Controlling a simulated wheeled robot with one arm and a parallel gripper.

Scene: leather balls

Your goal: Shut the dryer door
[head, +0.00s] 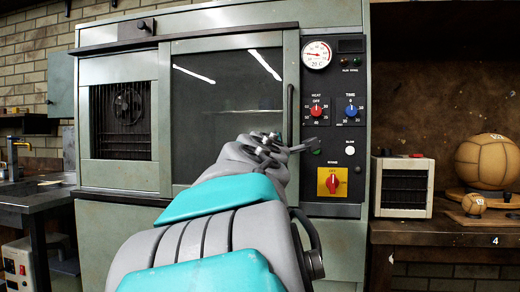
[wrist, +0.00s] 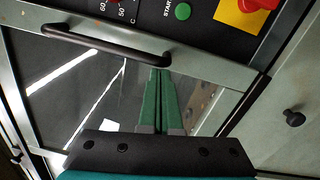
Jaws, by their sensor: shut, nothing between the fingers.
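The dryer door (head: 225,110) is a dark glass panel in a grey-green frame on the dryer front, with light streaks reflected in it. Its right edge lies near the control panel; I cannot tell whether it is fully closed. Its dark upright bar handle (head: 290,112) is on the right edge. In the wrist view the handle (wrist: 105,43) crosses the upper left. My gripper (wrist: 160,72) has its green fingers together and empty, their tips beside the handle's right end in the picture. Contact cannot be told. In the head view my arm hides the door's lower part.
The control panel (head: 333,75) with gauge, knobs and a red-on-yellow switch (head: 332,181) is right of the handle. A grille window (head: 121,120) is left of the door. A bench (head: 440,230) at right holds a small heater (head: 403,188) and leather balls (head: 488,161).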

